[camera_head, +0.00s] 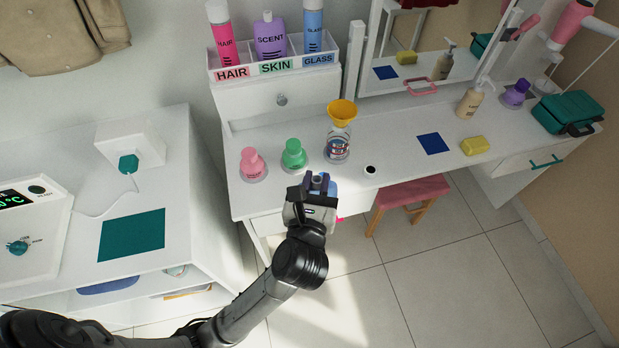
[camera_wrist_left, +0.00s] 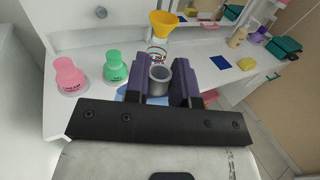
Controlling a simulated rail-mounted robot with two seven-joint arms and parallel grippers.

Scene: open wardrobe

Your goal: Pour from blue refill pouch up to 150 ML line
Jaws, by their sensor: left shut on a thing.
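My left gripper (camera_head: 318,184) is shut on the blue refill pouch (camera_head: 333,187), just in front of the vanity's front edge. Most of the pouch is hidden by the gripper. In the left wrist view, its round grey spout (camera_wrist_left: 159,80) shows between the fingers (camera_wrist_left: 160,88). A clear labelled bottle (camera_head: 338,149) stands upright on the vanity, beyond the gripper. A yellow funnel (camera_head: 342,112) sits in its mouth, and it also shows in the left wrist view (camera_wrist_left: 166,22). The pouch is apart from the funnel. The 150 ML line and bottle's liquid level are too small to read. My right gripper is not in view.
Pink (camera_head: 253,164) and green (camera_head: 294,155) bottles stand left of the clear bottle. A dark round hole or cap (camera_head: 370,170) and a blue square (camera_head: 433,144) lie to its right. A labelled rack (camera_head: 275,71) stands behind. A pink stool (camera_head: 412,190) is below.

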